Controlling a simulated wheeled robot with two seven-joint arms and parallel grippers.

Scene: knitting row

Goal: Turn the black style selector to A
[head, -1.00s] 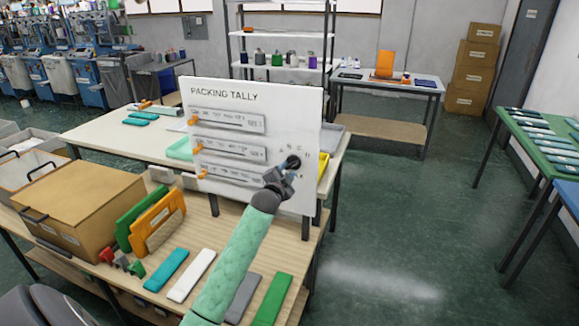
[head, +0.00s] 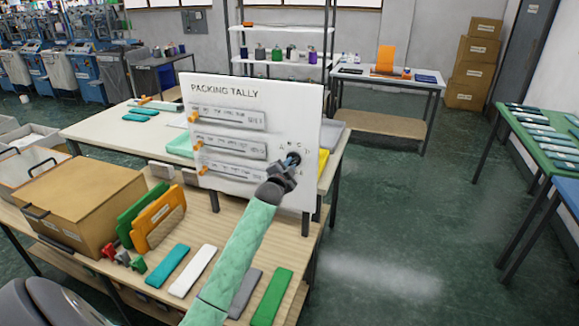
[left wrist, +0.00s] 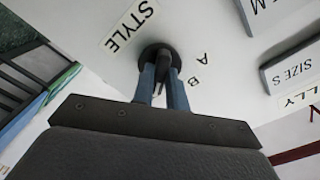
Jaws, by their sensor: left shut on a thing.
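The black style selector (head: 295,157) is a round knob on the right part of the white PACKING TALLY board (head: 228,84). My right gripper is not in view.
Three grey sliders with orange knobs (head: 194,117) run across the board's left part. Below, the wooden bench (head: 215,238) holds a brown box (head: 75,200), green and orange holders and several flat coloured pieces. Open floor lies to the right.

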